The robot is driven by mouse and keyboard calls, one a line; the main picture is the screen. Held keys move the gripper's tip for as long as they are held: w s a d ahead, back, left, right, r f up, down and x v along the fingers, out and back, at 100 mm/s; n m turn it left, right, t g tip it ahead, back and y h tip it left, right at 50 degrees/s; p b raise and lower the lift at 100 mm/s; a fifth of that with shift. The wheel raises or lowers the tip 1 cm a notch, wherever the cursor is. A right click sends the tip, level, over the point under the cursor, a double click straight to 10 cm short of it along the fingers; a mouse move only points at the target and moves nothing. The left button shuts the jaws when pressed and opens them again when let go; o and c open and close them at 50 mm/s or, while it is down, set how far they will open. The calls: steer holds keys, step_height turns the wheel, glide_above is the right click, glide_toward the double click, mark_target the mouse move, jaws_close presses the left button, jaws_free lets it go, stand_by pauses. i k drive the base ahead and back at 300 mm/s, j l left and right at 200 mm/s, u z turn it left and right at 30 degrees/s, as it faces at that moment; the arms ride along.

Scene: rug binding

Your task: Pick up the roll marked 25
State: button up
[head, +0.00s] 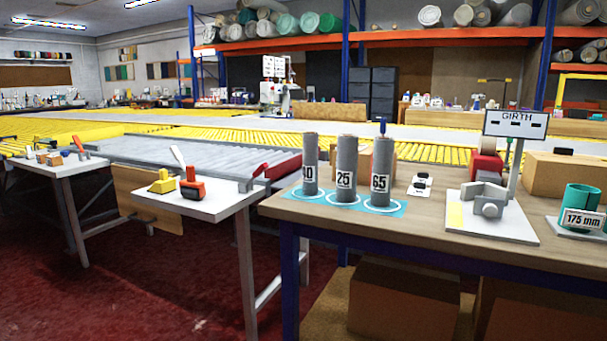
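The roll marked 25 (345,163) is a grey upright cylinder with a white label, standing in the middle of a row of three on a blue mat (293,194) with white rings. The roll marked 65 (381,165) stands close on its right, with a blue piece sticking up behind or from its top. Another grey roll (311,160) stands on its left; its label ends in 0 and its first digit is hard to read. All stand near the left end of a wooden table (430,220). My gripper is not in this view.
Right of the rolls are small black-and-white items (421,184), a grey device with a GIRTH sign (515,124) and a green cylinder marked 175 mm (582,205). A white side table (190,205) holds tools. Cardboard boxes (402,298) sit below the wooden table.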

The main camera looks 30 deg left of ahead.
mark_target(347, 144)
steer(key=j, duration=2.25)
